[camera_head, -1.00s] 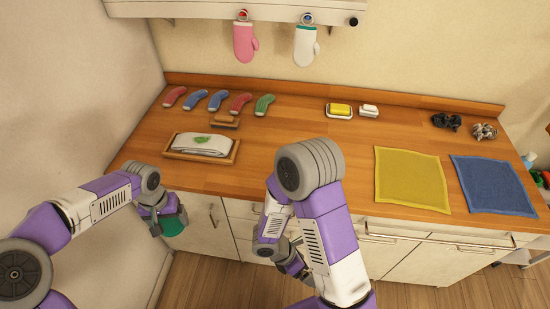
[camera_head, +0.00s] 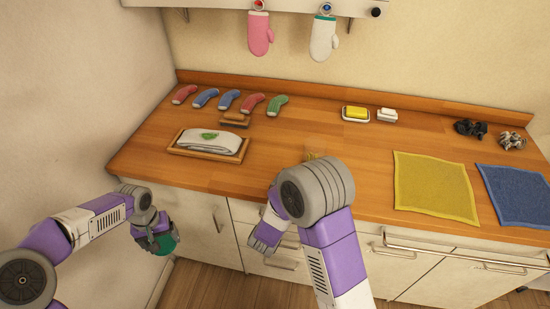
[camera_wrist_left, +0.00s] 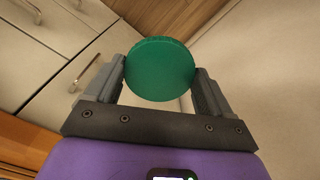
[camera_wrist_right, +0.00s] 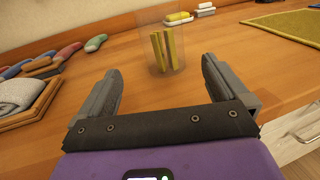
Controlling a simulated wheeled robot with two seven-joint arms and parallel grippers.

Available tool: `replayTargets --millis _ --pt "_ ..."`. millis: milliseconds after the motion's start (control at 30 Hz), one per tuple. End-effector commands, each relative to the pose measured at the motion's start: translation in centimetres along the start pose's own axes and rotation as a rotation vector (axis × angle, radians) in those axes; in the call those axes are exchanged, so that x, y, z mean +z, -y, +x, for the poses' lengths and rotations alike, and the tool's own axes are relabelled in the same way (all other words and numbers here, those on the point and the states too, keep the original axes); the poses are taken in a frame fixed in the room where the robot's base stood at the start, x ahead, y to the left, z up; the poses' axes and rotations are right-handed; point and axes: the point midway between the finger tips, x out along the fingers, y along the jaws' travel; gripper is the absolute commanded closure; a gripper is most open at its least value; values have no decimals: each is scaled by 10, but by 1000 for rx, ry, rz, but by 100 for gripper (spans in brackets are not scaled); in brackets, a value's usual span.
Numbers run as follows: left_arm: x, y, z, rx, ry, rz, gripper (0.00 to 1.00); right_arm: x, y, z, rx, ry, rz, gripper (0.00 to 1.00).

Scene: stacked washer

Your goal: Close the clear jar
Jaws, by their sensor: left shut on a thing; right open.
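My left gripper (camera_wrist_left: 160,70) is shut on a round green lid (camera_wrist_left: 160,68). The lid also shows in the head view (camera_head: 166,242), in front of the counter.
A towel tray (camera_head: 240,156) and several socks (camera_head: 228,99) lie left on the wooden counter (camera_head: 360,165). Soap dishes (camera_head: 356,114) are at the back. Yellow (camera_head: 432,188) and blue (camera_head: 520,195) cloths lie right. Mitts (camera_head: 261,34) hang above. The counter's middle is largely clear.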

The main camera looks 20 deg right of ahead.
Motion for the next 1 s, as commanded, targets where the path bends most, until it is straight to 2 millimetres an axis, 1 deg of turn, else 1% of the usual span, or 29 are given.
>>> replayTargets --millis 167,233,500,600,700,1000 --pt "0 0 0 0 0 1 45 0 0 1 -2 -2 -1 0" --pt "0 0 1 0 0 1 45 -1 1 7 -4 -3 -1 0" --pt "0 0 7 0 0 2 45 -1 2 52 -5 -2 -1 0" --pt "0 0 8 0 0 2 45 -1 1 64 -4 -2 -2 0" --pt "0 0 8 0 0 2 45 -1 1 68 -2 -3 -2 0" --pt "0 0 8 0 0 2 45 -1 1 69 -2 -3 -3 0"
